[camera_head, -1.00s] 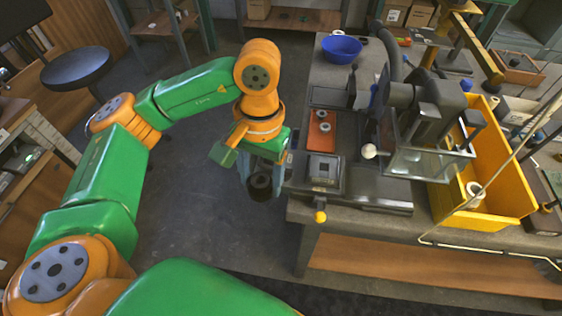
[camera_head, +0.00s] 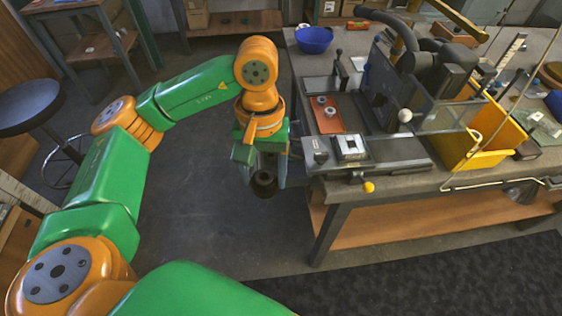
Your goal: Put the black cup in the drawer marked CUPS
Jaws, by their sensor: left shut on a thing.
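My left gripper (camera_head: 264,177) hangs fingers down over the open floor, left of the workbench. It is shut on a dark round thing with a hollow top, which looks like the black cup (camera_head: 264,179). The fingers lie on both sides of it, and its lower part is hard to make out against the dark floor. No drawer with a CUPS label can be made out. My right gripper is not in view.
The workbench (camera_head: 410,187) holds a machine (camera_head: 440,68), a blue bowl (camera_head: 313,40), an orange plate (camera_head: 326,113) and a yellow bin (camera_head: 492,150). A dark round stool (camera_head: 28,105) stands at the left. The grey floor (camera_head: 190,225) between is clear.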

